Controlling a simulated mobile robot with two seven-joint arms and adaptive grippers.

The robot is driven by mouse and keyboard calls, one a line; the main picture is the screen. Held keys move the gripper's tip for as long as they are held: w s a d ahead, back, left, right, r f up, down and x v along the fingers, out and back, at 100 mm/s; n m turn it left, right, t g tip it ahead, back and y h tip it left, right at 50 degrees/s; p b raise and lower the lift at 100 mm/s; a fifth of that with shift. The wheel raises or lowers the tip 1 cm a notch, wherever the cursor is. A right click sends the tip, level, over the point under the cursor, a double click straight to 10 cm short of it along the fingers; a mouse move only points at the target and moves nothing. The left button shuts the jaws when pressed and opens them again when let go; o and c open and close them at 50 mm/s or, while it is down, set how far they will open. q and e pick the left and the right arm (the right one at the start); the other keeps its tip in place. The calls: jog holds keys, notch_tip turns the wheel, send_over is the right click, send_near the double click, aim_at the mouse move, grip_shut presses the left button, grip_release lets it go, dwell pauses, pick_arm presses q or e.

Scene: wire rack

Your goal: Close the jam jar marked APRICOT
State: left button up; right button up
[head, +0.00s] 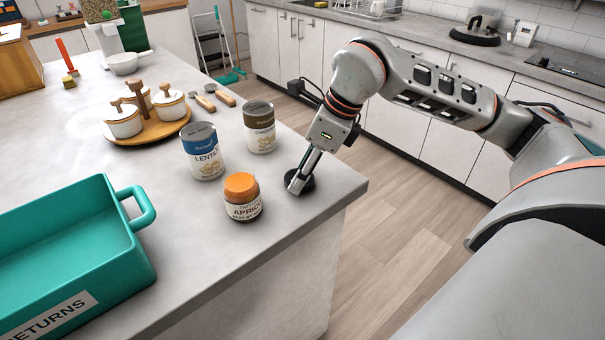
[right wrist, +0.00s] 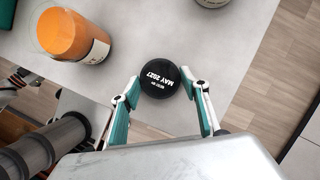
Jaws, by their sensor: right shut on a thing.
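The jam jar (head: 243,198) marked APRICOT stands upright on the grey counter near its front edge. It looks orange at the top with a pale label, and no black lid is on it. It also shows in the right wrist view (right wrist: 75,36) at the upper left. My right gripper (head: 298,184) is to the right of the jar, apart from it, near the counter's corner. In the right wrist view its fingers are shut on a round black lid (right wrist: 160,78) printed MAY 2027. Whether the lid touches the counter I cannot tell. My left gripper is not in view.
A blue-labelled LENTIL can (head: 203,152) and a dark-topped can (head: 259,128) stand behind the jar. A teal RETURNS crate (head: 146,248) is at the left. A wooden tray (head: 150,140) holds several white pots. The counter between jar and lid is clear.

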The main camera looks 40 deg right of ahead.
pick_arm(q)
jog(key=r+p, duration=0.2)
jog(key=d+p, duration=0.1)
jog(key=p, duration=0.1)
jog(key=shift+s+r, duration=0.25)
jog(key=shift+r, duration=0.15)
pick_arm(e)
notch_tip(320, 180, up, 19)
jog(key=shift+r, duration=0.2)
